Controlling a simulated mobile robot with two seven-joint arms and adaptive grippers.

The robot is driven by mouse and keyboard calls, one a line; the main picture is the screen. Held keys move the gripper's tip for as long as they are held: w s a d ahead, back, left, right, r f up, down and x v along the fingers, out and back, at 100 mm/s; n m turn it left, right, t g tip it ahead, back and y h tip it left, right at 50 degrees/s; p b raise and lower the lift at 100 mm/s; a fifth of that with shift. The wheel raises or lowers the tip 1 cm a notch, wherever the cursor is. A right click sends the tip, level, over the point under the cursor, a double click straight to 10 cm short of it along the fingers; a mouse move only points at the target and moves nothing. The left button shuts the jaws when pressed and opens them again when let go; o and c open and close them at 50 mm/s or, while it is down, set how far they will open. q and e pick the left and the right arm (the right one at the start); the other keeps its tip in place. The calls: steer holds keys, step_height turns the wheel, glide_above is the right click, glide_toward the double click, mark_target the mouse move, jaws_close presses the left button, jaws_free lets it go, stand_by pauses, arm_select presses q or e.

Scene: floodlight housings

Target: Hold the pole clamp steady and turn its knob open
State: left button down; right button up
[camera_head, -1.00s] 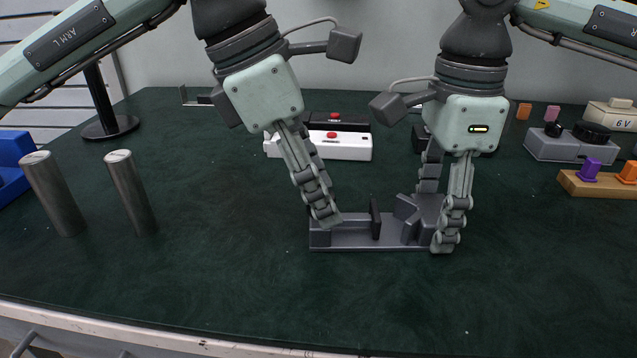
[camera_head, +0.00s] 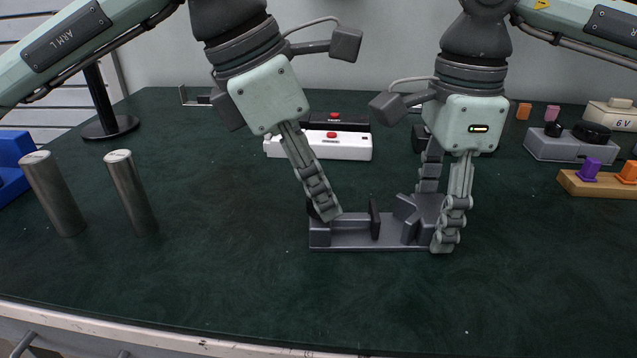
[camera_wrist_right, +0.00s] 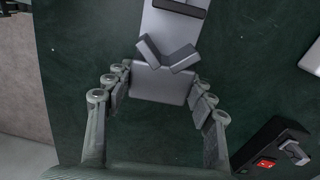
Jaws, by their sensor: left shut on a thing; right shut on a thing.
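The pole clamp (camera_head: 350,238) is a grey base lying on the table, with a V-shaped block towards its right end and a thin dark upright jaw plate (camera_head: 375,220). My right gripper (camera_head: 438,226) is shut on the block end of the clamp; the right wrist view shows its fingers on either side of that grey block (camera_wrist_right: 160,84). My left gripper (camera_head: 325,212) is shut at the clamp's left end, on the knob (camera_head: 312,210). Only a dark sliver of the knob shows beside the fingers; the rest is hidden.
A white box with a red button (camera_head: 335,146) stands behind the clamp. Two metal poles (camera_head: 130,195) stand at the left near a blue bin (camera_head: 12,165). A grey unit (camera_head: 570,146) and a wooden block (camera_head: 600,185) are at the right. The table front is clear.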

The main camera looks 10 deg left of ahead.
arm_select(q)
steer(key=n+t, duration=0.1)
steer(key=n, duration=0.2)
steer(key=n+t+y, duration=0.1)
steer(key=n, duration=0.3)
steer(key=shift+d+y, duration=0.1)
steer(key=shift+y, duration=0.2)
steer(key=n+t+y, duration=0.1)
steer(key=n, duration=0.3)
steer(key=shift+s, duration=0.1)
steer(key=shift+n+y, duration=0.8)
steer(key=shift+n, duration=0.9)
steer(key=c, duration=1.2)
jaws_free()
steer(key=shift+r, duration=0.1)
steer(key=v, duration=1.1)
steer(key=shift+s+d+r, duration=0.15)
steer(key=shift+s+r, duration=0.1)
steer(key=shift+r, duration=0.1)
